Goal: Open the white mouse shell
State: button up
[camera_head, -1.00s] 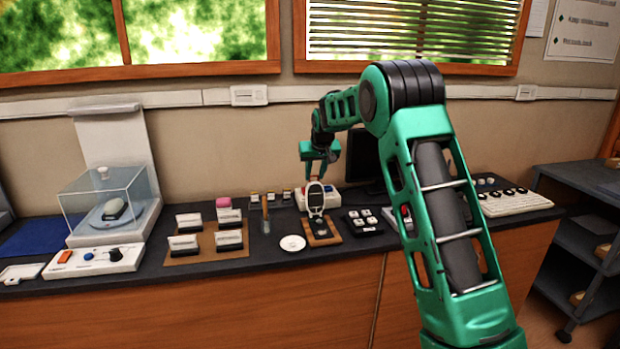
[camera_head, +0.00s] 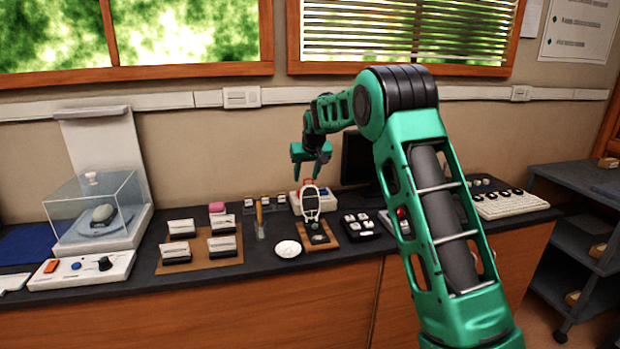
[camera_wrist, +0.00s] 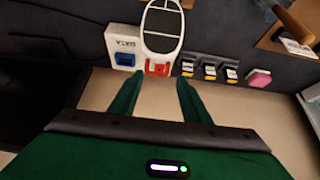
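The white mouse shell (camera_head: 311,203) stands raised and roughly upright over a dark mouse base on a wooden board (camera_head: 330,241). In the wrist view the shell (camera_wrist: 176,43) has a white rim and dark panels, with a red piece (camera_wrist: 157,67) at its near end. My gripper (camera_head: 311,176) points down just above and behind the shell's top edge. In the wrist view its two green fingers (camera_wrist: 157,88) are spread with an empty gap between them, apart from the shell. The shell's hinge and part of the mouse base are hard to make out.
A black key holder (camera_head: 361,226) is right of the board and a white dish (camera_head: 288,249) is left. A wooden-handled tool (camera_head: 259,214), small blocks and a brown card board (camera_head: 205,264) lie farther left. A dark monitor (camera_head: 357,158) stands behind right.

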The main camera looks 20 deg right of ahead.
jog(key=shift+s+d, duration=0.15)
jog(key=v, duration=1)
jog(key=shift+r, duration=0.3)
